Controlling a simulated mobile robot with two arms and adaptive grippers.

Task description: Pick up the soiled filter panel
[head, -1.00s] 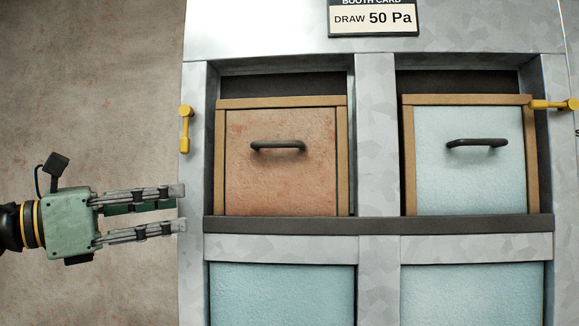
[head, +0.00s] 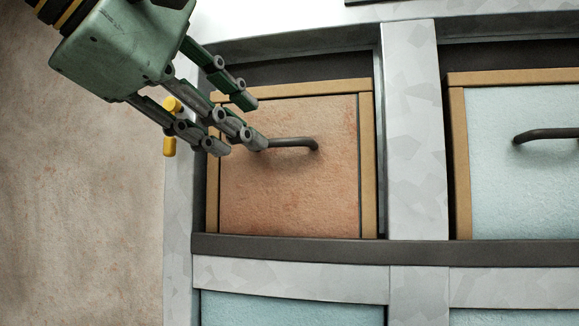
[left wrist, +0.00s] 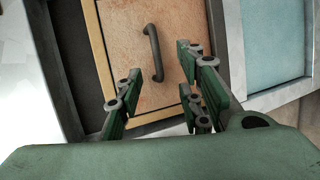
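The soiled filter panel (head: 290,195) is a reddish-brown, stained square in a tan frame, seated in the upper left bay in the head view. Its dark bar handle (head: 295,142) is on its upper part; the handle's left end is hidden behind a fingertip. My left gripper (head: 240,122) is open in front of the panel's upper left, its fingertips close to the handle. In the left wrist view the panel (left wrist: 125,45) and handle (left wrist: 153,50) appear between the spread fingers (left wrist: 160,78). I cannot tell whether any finger touches the handle. My right gripper is out of view.
A clean pale-blue panel (head: 520,190) with a similar handle (head: 545,134) sits in the bay to the right. A grey metal post (head: 415,130) divides the bays, and a dark ledge (head: 300,248) runs below. A yellow latch (head: 169,146) is on the left post, partly behind my fingers.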

